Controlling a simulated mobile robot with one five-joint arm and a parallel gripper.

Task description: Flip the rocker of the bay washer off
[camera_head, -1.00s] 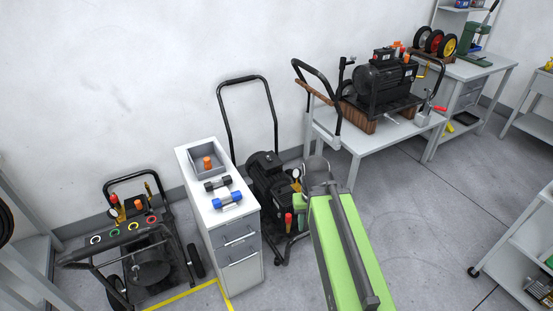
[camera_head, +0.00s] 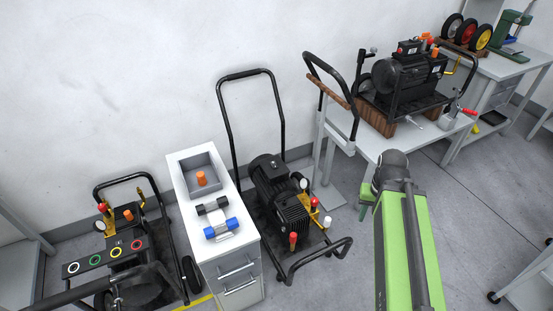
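Three black washers are in view, and I cannot tell for sure which is the bay washer. The left washer (camera_head: 120,262) stands on the floor beside yellow floor tape (camera_head: 196,302). It has a panel with several coloured rings and an orange part (camera_head: 127,215) on top. The middle washer (camera_head: 280,200) stands on the floor right of the white cabinet, with red-topped parts and a gauge at its front. The right washer (camera_head: 405,78) is on a table, with an orange part (camera_head: 434,52) on it. No rocker can be made out clearly.
The white drawer cabinet (camera_head: 190,238) stands between the left and middle washers. It carries a grey tray (camera_head: 187,166) with an orange piece, and two dumbbell-shaped parts. The grey table (camera_head: 375,147) stands right of the middle washer. Open floor (camera_head: 460,205) lies right of my arm.

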